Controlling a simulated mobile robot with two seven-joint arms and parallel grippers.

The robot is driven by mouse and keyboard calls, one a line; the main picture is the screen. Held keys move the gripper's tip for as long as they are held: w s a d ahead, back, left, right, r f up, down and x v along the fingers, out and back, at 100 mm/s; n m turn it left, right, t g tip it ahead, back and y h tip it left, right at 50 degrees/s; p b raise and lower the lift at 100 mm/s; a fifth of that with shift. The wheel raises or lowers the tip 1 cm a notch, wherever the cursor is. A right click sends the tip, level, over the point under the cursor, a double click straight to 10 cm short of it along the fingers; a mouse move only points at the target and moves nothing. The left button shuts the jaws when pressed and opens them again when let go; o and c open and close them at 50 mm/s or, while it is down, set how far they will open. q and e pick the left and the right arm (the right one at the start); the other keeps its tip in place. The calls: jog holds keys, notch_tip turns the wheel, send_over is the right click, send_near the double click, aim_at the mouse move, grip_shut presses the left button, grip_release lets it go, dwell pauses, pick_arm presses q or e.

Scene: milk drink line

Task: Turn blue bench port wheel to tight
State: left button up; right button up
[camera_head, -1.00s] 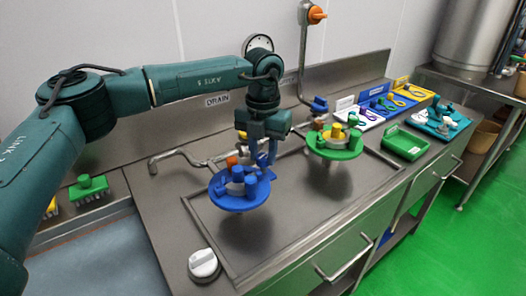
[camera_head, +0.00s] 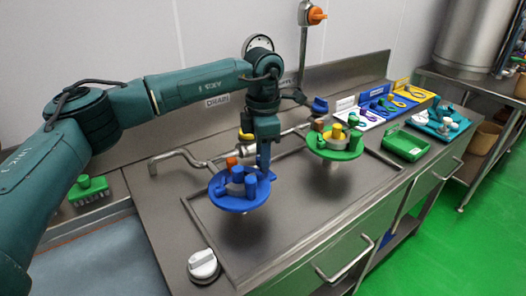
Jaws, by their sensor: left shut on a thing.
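The blue bench port wheel (camera_head: 226,203) is a flat blue disc with upright posts and a grey hub. It sits over the left part of the sunken steel bench top. My left gripper (camera_head: 263,170) reaches down at the wheel's back right edge and is shut on the wheel there, seemingly at a post. The exact contact is small and partly hidden by the fingers. No tight mark can be read on the wheel. My right gripper is not in view.
A green wheel (camera_head: 327,152) with a yellow post stands to the right. A bent steel pipe (camera_head: 185,156) runs behind the blue wheel. A white knob (camera_head: 203,265) is at the front left. A green tray (camera_head: 405,145) lies right. The front middle of the bench is clear.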

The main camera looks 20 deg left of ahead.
pick_arm(q)
jog(key=m, duration=0.5)
jog(key=shift+m, duration=2.5)
jog(key=o, duration=1)
notch_tip(320, 180, up, 13)
jog(key=shift+r, duration=0.15)
